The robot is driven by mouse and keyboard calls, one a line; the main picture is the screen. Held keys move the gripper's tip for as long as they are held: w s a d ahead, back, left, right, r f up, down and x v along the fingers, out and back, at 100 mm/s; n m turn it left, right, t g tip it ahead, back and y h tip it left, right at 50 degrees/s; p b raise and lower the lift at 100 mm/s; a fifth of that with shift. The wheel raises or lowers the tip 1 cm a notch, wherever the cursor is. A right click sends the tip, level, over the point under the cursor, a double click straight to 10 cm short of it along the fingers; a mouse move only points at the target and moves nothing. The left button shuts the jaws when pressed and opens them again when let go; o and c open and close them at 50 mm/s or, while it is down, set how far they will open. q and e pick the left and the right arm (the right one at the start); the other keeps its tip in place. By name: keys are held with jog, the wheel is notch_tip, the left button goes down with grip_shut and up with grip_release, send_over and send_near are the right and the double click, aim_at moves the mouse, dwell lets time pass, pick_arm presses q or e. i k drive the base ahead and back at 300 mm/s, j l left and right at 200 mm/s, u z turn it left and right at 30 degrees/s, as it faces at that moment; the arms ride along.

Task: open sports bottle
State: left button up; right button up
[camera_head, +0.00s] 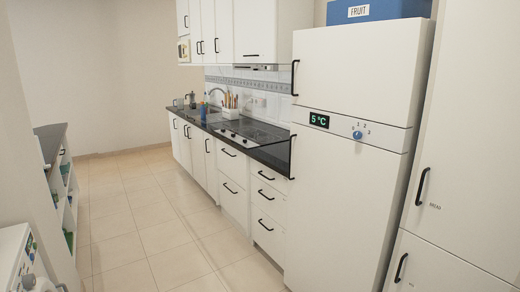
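I cannot make out a sports bottle in the head view. The open shelf unit (54,150) at the left holds several small blue and green items (66,172), too small and cut off to identify. Neither of my grippers is in view.
A tall white fridge (345,200) with a blue FRUIT box (378,10) on top stands right of centre. A dark counter (270,152) with hob, utensils and moka pot runs along the kitchen wall. White cabinet doors (450,190) fill the right. The tiled floor (150,235) between is clear.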

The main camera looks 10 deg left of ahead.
aim_at(203, 115)
jog(key=i+j+u, duration=0.3)
jog(key=i+u, duration=0.15)
jog(key=i, duration=0.2)
jog(key=i+j+u, duration=0.1)
jog(key=i+u, duration=0.3)
jog(key=i, duration=0.25)
jog(key=i+l+u, duration=0.1)
jog(key=i+u, duration=0.35)
jog(key=i, duration=0.2)
jog(key=i+u, duration=0.25)
jog(key=i, duration=2.1)
